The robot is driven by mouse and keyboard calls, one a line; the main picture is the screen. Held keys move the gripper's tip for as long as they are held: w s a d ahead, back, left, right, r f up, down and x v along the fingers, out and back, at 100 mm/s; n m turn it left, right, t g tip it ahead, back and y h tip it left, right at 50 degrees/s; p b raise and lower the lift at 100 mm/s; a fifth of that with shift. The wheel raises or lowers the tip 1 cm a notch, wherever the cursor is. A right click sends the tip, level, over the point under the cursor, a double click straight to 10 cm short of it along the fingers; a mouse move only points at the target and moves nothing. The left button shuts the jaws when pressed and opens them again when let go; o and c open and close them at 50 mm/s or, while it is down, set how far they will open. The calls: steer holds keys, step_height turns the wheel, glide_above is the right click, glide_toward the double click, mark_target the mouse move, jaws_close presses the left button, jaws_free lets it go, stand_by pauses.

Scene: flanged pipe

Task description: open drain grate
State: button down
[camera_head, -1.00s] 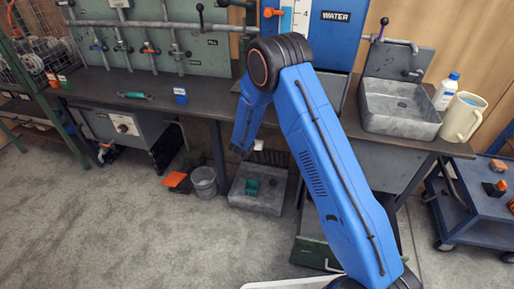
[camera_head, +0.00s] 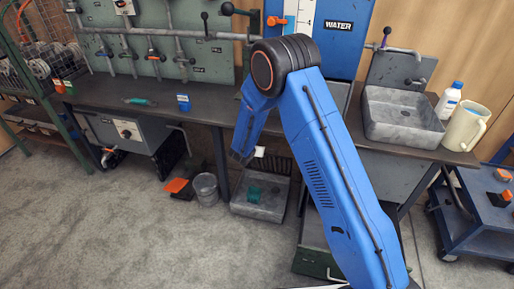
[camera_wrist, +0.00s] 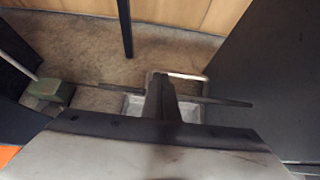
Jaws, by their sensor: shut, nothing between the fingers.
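A grey tray-like floor basin (camera_head: 270,212) lies under the bench in the head view, with a dark green block (camera_head: 254,193) in it. A dark slatted piece (camera_head: 280,165) stands at its back edge; I cannot tell if it is the drain grate. In the wrist view my gripper (camera_wrist: 165,82) has its dark fingers together and empty. They overlap a pale-rimmed square opening (camera_wrist: 190,76), crossed by a thin dark bar (camera_wrist: 222,101). Contact cannot be told. In the head view my forearm reaches down before the bench and the fingers cannot be made out.
A grey bucket (camera_head: 206,189) and an orange piece (camera_head: 177,185) stand left of the basin. The bench (camera_head: 215,110) overhangs it. A sink (camera_head: 402,118) and a blue cart (camera_head: 480,225) are at right. A green block (camera_wrist: 48,91) lies left in the wrist view. Floor at left is clear.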

steer(key=s+a, duration=0.4)
steer(key=s, duration=0.8)
steer(key=shift+r, duration=0.25)
